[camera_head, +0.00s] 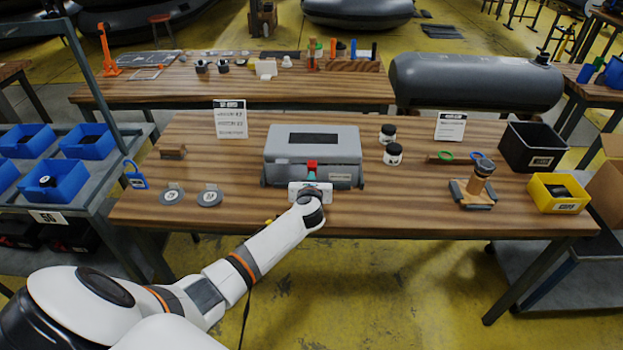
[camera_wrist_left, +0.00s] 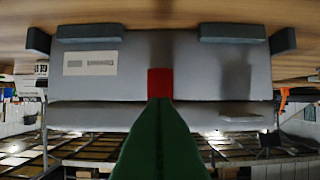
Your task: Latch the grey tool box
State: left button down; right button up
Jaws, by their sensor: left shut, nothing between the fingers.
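The grey tool box (camera_head: 290,150) stands on the near wooden table with its lid down. A red latch (camera_head: 312,164) is at the middle of its front. My left gripper (camera_head: 311,176) is shut and empty, close in front of the latch. In the left wrist view, which looks upside down, the shut green fingers (camera_wrist_left: 160,103) point at the red latch (camera_wrist_left: 160,83) and overlap its edge. The grey box front (camera_wrist_left: 215,75) fills much of that view. I cannot tell whether the fingertips touch the latch or whether it is fastened. My right gripper is not in view.
A black bin (camera_head: 533,147), a yellow bin (camera_head: 557,193) and a wooden-handled tool (camera_head: 480,184) are farther right. Grey discs (camera_head: 209,197) lie at left. A sign (camera_head: 230,118) stands behind left. Bare tabletop lies beside the box.

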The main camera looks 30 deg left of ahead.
pick_arm(q)
jog(key=p+v, duration=0.7)
jog(key=v, duration=0.1)
jog(key=shift+s+d+r, duration=0.15)
jog(key=shift+r, duration=0.25)
dwell(0.5)
